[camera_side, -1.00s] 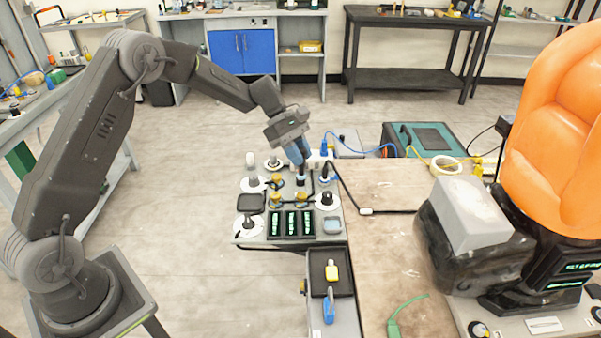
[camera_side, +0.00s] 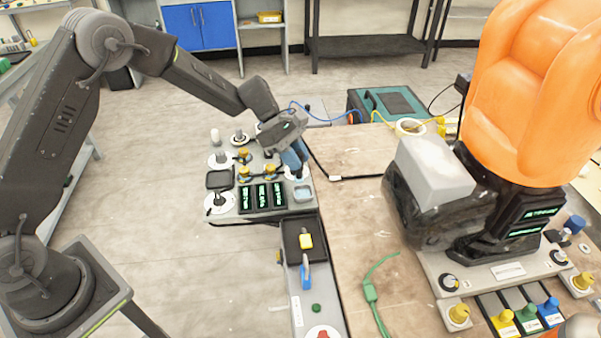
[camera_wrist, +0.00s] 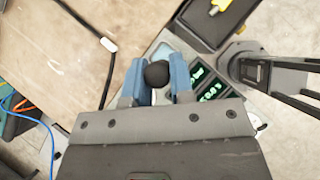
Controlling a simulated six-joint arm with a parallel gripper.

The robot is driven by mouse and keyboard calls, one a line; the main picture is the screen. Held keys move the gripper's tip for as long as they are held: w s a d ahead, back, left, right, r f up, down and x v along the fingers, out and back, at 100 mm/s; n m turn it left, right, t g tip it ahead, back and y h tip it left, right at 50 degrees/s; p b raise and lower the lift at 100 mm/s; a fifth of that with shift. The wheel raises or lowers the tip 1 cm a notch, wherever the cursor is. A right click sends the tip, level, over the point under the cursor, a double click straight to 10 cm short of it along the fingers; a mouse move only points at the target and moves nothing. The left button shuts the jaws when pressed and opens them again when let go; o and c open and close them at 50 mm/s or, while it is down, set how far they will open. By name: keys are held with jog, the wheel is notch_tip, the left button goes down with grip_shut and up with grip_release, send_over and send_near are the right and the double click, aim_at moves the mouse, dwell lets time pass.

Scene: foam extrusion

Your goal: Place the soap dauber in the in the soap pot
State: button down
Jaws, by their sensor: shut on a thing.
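My gripper (camera_side: 296,160) has blue fingers and points down at the right end of the grey panel (camera_side: 228,215). In the wrist view, the gripper (camera_wrist: 156,78) is shut on a black round knob (camera_wrist: 157,74), with a finger on each side of it. What is below the knob is hidden, so I cannot tell whether it is the soap dauber's handle or whether it is lifted. A white round base (camera_side: 291,176) shows under the fingers. I cannot make out which container is the soap pot.
Several posts on white discs, such as one with a black lever (camera_side: 219,201), stand on the panel. A pale square dish (camera_side: 303,193) is just in front of my gripper, beside green-lit displays (camera_side: 262,196). A black tray (camera_side: 299,240) holds a yellow item. A wooden table (camera_side: 345,240) lies right.

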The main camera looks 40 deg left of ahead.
aim_at(301, 177)
jog(key=shift+w+d+f, duration=0.15)
jog(key=shift+d+f, duration=0.25)
jog(key=shift+d, duration=0.15)
jog(key=shift+f, duration=1.95)
jog(key=shift+f, duration=0.1)
jog(key=c, duration=1)
grip_release()
